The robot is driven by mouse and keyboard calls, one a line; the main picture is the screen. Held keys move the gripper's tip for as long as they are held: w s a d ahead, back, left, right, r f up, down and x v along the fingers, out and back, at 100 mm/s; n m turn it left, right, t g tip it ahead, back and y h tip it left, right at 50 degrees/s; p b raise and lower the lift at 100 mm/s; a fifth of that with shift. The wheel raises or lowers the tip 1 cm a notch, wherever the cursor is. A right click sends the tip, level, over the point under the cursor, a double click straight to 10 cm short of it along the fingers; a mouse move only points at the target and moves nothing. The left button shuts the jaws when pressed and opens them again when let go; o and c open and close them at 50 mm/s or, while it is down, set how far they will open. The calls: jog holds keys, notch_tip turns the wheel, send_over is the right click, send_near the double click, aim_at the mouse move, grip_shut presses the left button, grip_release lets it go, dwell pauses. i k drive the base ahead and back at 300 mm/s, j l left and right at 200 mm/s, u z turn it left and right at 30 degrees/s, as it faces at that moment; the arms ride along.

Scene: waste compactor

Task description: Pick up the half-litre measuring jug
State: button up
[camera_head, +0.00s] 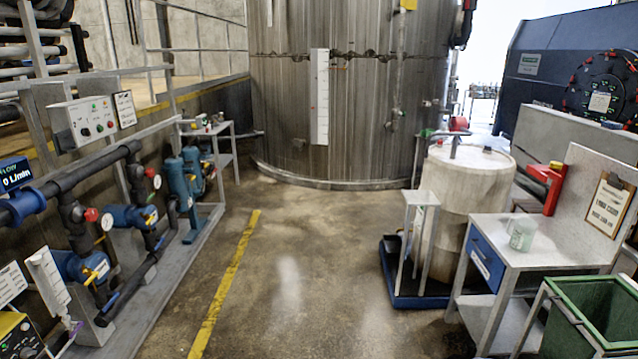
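A small translucent, pale greenish-white cup-like vessel (522,235), which looks like the measuring jug, stands upright on the grey-white workbench (545,256) at the right. It is near the middle of the bench top, behind the blue drawer front. Its markings and handle are too small to make out. My gripper and arm do not show in this view, so the gripper's distance from the jug cannot be seen.
A green open bin (598,300) stands in front of the bench. A white drum (462,190) on a blue tray and a small stand (420,200) are left of it. A clipboard (607,206) leans behind. Pumps and pipes (125,215) line the left; the middle floor (290,280) is clear.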

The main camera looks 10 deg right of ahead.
aim_at(524, 229)
jog(key=i, duration=0.6)
jog(key=i+j+z, duration=0.1)
jog(key=i, duration=0.5)
jog(key=i+j, duration=0.1)
jog(key=i, duration=0.45)
jog(key=i+l+z, duration=0.1)
jog(key=i+z, duration=0.15)
jog(key=z, duration=0.15)
jog(key=i+z, duration=0.25)
jog(key=z, duration=0.2)
jog(key=i+z, duration=0.25)
jog(key=z, duration=0.15)
jog(key=i+j+z, duration=0.2)
jog(key=z, duration=0.2)
jog(key=i+j+z, duration=0.2)
jog(key=z, duration=0.2)
jog(key=i+j+z, duration=0.2)
jog(key=i+z, duration=0.25)
jog(key=i+j+z, duration=0.45)
jog(key=i, duration=0.15)
